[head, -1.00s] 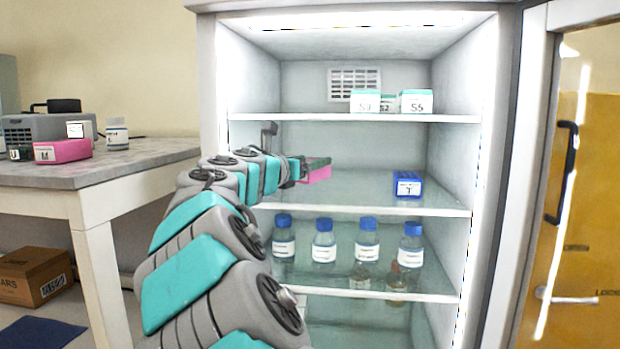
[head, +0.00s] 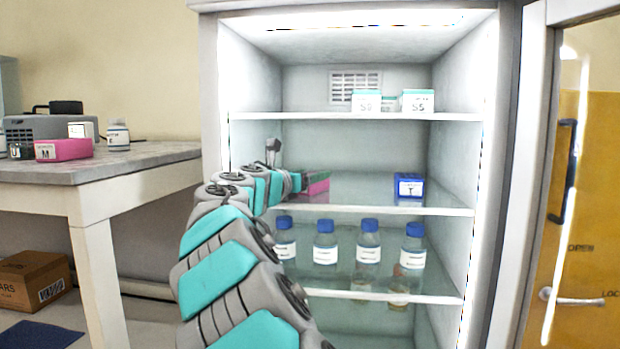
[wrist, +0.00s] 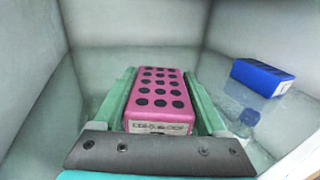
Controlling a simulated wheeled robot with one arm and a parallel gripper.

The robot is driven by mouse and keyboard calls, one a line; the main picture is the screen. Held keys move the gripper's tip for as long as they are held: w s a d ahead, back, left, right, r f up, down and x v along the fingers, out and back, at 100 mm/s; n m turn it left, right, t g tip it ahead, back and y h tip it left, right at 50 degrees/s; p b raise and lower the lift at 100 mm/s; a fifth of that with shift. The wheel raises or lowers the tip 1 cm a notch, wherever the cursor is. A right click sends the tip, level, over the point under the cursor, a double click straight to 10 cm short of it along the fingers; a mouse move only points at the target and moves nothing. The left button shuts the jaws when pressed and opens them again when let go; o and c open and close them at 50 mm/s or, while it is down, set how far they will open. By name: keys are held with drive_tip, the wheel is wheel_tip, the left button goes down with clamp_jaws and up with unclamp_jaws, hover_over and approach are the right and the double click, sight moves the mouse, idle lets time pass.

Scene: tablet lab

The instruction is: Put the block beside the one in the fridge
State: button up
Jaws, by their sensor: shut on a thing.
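My gripper (wrist: 160,115) is shut on a pink block (wrist: 159,95) with rows of dark holes and a white label on its near end. In the head view the pink block (head: 318,183) is inside the fridge, at the left of the middle shelf, partly hidden by my arm. A blue block (head: 409,186) marked "T" sits on the same shelf (head: 350,205) at the right, near the front. The blue block also shows in the wrist view (wrist: 262,77), apart from the pink block and to its right. I cannot tell whether the pink block touches the shelf.
White boxes (head: 417,100) stand on the shelf above. Several blue-capped bottles (head: 368,240) stand on the shelf below. The fridge's left wall is close to my arm. The open door (head: 535,170) is at the right. Another pink block (head: 64,149) lies on the side table.

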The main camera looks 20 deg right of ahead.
drive_tip(key=shift+f, duration=0.1)
drive_tip(key=o, duration=1.6)
drive_tip(key=shift+c, duration=0.2)
drive_tip(key=shift+s+a, duration=0.1)
drive_tip(key=shift+a, duration=0.1)
drive_tip(key=p+v, duration=0.1)
drive_tip(key=v, duration=0.4)
drive_tip(key=p+v, duration=0.1)
drive_tip(key=v, duration=0.4)
drive_tip(key=shift+a+r, duration=0.1)
drive_tip(key=shift+r, duration=0.1)
drive_tip(key=shift+s+a+f, duration=0.15)
drive_tip(key=shift+s+a, duration=0.35)
